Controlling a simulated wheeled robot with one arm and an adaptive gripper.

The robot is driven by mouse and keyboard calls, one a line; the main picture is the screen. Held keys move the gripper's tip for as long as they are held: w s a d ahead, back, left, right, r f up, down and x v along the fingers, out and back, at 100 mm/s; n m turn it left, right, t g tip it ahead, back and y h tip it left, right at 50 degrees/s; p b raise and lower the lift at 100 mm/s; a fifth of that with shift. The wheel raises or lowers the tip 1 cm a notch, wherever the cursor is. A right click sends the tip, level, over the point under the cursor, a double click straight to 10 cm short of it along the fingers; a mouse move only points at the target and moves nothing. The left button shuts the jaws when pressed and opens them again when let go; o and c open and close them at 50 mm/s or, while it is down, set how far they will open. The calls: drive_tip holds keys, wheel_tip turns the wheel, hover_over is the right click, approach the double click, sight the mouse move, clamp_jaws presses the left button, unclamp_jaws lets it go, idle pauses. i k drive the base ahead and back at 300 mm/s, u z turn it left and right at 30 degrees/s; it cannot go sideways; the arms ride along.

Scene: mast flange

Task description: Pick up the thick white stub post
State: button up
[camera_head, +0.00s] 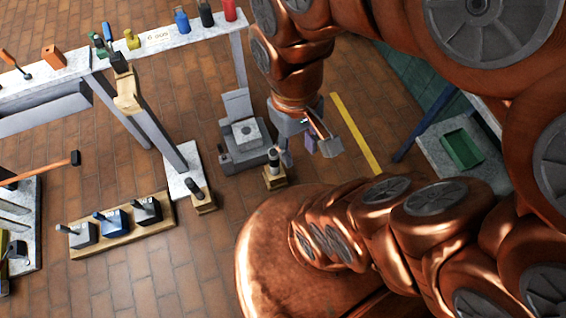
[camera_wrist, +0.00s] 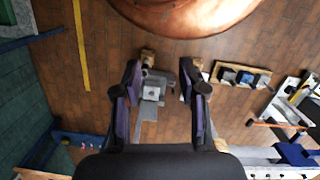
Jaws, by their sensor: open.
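A pale square block with a round grey top, which looks like the thick white stub post (camera_head: 247,133), sits on a grey stepped base (camera_head: 242,160) on the floor. It also shows in the wrist view (camera_wrist: 151,93), between my two fingers in the picture and well beyond them. My gripper (camera_head: 306,148) is open and empty, to the right of the post in the head view and above the floor. In the wrist view my gripper (camera_wrist: 164,90) has its fingers wide apart. Nothing touches the post.
A small wooden block with a dark peg (camera_head: 274,178) stands right of the base, and another (camera_head: 202,198) stands at lower left. A wooden tray (camera_head: 125,235) holds three blocks with handles. A white bench (camera_head: 75,65) with bottles is at upper left. Brick floor is open around the yellow stripe (camera_head: 355,133).

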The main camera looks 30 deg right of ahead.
sight(274, 154)
drive_tip(key=k, duration=0.35)
drive_tip(key=z, duration=1.5)
drive_tip(key=k, duration=1.3)
drive_tip(key=u, duration=1.75)
drive_tip(key=i, duration=0.5)
